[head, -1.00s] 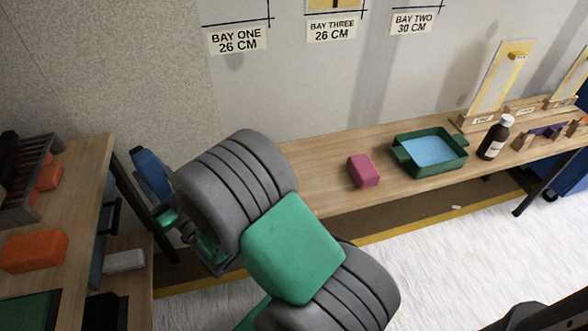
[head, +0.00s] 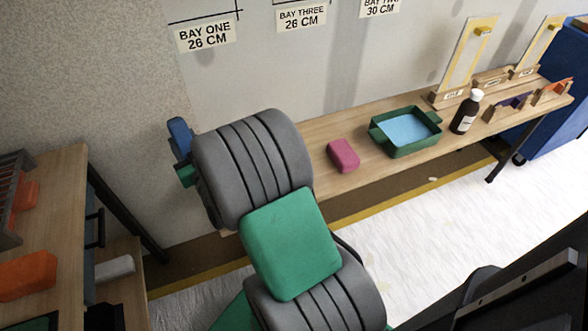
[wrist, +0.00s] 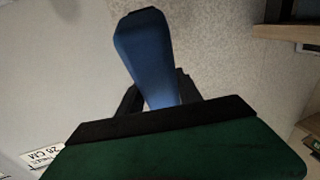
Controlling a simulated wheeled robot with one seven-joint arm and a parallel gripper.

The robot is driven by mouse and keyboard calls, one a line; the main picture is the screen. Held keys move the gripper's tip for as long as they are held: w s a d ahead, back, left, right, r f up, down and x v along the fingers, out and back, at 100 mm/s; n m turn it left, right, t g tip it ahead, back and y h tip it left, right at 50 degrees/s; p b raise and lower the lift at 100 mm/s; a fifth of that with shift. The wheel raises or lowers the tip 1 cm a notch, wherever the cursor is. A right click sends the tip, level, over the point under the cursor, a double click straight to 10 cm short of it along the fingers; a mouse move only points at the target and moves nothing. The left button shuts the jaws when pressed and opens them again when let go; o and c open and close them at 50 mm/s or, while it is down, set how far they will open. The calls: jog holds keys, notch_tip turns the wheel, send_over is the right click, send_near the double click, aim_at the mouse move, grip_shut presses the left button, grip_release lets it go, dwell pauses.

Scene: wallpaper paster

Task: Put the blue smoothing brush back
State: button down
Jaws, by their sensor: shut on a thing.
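The blue smoothing brush (wrist: 147,55) is held in my gripper (wrist: 158,86). In the wrist view its broad blue body sticks out past the dark fingers, which are closed on its narrower lower part. In the head view the blue brush (head: 179,137) shows only partly, beyond my grey and green arm, in front of the wall. It is left of the long bench (head: 300,140) and apart from it. My fingers are hidden behind my arm in the head view. At the bench's far right, small wooden holders (head: 497,114) carry a purple piece (head: 515,101) and an orange piece (head: 557,85).
The bench bears a pink block (head: 343,155), a green tray (head: 405,147) with blue inside, a brown bottle (head: 466,112) and upright yellow-edged boards (head: 468,60). A left table (head: 62,215) holds a rack and orange blocks. A blue bin (head: 560,125) stands at right.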

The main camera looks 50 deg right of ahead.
jog(key=s+d+f+m+g+p, duration=0.2)
jog(key=s+d+g+p, duration=0.2)
jog(key=s+d+g, duration=0.8)
jog(key=s+r+g+y+p, duration=0.1)
jog(key=s+y+p, duration=0.2)
jog(key=s, duration=1.6)
jog(key=shift+d+r+m+g, duration=0.2)
jog(key=shift+r+m+g, duration=0.05)
jog(key=shift+m+g, duration=0.05)
